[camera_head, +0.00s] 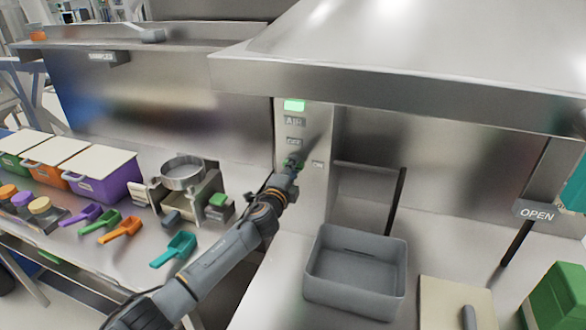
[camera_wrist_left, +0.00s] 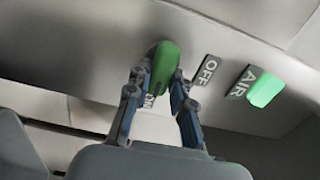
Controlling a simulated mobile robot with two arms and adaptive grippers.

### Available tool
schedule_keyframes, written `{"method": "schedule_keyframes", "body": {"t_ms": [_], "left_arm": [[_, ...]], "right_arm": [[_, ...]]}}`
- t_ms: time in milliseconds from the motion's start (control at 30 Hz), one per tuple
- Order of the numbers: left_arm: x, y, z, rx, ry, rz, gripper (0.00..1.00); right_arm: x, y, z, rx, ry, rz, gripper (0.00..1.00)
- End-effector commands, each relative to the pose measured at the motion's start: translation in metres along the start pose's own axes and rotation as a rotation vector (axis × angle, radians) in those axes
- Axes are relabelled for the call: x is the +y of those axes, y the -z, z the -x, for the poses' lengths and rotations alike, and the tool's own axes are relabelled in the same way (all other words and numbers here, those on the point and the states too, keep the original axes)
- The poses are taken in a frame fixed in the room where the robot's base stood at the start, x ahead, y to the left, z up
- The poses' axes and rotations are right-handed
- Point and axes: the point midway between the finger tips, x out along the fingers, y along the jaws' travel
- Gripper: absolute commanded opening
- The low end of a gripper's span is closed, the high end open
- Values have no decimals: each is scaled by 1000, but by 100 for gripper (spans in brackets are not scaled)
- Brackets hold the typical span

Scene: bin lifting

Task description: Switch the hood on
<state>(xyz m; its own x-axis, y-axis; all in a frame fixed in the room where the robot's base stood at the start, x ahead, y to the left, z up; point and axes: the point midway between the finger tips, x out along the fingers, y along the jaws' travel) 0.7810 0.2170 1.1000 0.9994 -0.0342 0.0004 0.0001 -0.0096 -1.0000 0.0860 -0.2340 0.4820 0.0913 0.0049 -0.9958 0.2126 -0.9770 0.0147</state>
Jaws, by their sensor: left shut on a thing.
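The hood's control panel (camera_head: 317,190) stands upright under the hood (camera_head: 400,85). It carries a green knob (camera_head: 291,163), seen larger in the left wrist view (camera_wrist_left: 165,64), with an OFF label (camera_wrist_left: 206,70) and an ON label (camera_wrist_left: 149,101). The knob's long end points toward the ON label. A green indicator (camera_head: 294,105) beside the AIR label (camera_head: 293,121) looks bright. My left gripper (camera_head: 289,170) reaches the panel and is shut on the knob, one finger on each side in the left wrist view (camera_wrist_left: 158,82). My right gripper is not in view.
A grey bin (camera_head: 355,304) stands on the bench right of my left arm. Orange, purple and green bins, coloured scoops (camera_head: 120,231) and a sieve (camera_head: 182,172) sit at left. A board (camera_head: 452,303), a green box (camera_head: 558,298) and an OPEN sign (camera_head: 536,213) are at right.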

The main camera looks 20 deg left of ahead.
Motion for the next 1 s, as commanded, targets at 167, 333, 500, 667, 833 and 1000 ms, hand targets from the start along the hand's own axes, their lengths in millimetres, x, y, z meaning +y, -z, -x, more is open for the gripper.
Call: {"method": "schedule_keyframes", "body": {"t_ms": [167, 333, 500, 667, 833, 1000], "left_arm": [[2, 0, 0, 0, -3, -23, 0], [2, 0, 0, 0, -3, -28, 0], [2, 0, 0, 0, -3, -28, 0], [2, 0, 0, 0, -3, -27, 45], [1, 0, 0, 0, -2, -26, 45], [1, 0, 1, 0, -1, -25, 45]], "right_arm": [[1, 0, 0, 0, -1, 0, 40], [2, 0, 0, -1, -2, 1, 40], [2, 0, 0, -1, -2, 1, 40], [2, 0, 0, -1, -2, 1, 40], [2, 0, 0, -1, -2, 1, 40], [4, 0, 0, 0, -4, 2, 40]]}}
